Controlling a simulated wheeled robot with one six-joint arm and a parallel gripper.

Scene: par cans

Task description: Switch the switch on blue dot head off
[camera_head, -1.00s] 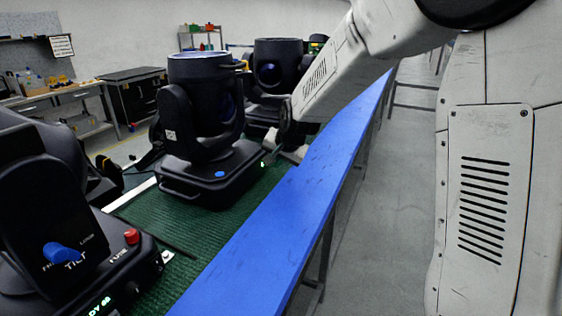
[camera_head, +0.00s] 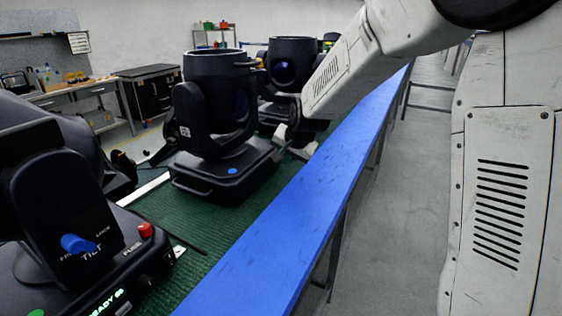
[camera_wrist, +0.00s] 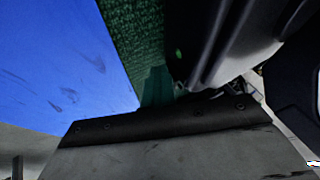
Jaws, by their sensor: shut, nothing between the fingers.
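The blue dot head is a black moving-head light (camera_head: 215,105) with a blue dot (camera_head: 232,171) on its base (camera_head: 205,188). It stands upright on the green mat, left of the blue rail. My gripper (camera_head: 290,145) is low at the right end of that base, partly hidden by my arm and a dark part. It is shut and holds nothing. The switch on this head cannot be made out. In the wrist view a dark housing with a small green light (camera_wrist: 179,53) is close to my gripper, above the green mat (camera_wrist: 135,35).
A nearer head has a blue TILT knob (camera_head: 78,244), a red FUSE knob (camera_head: 146,230) and a lit green READY display.

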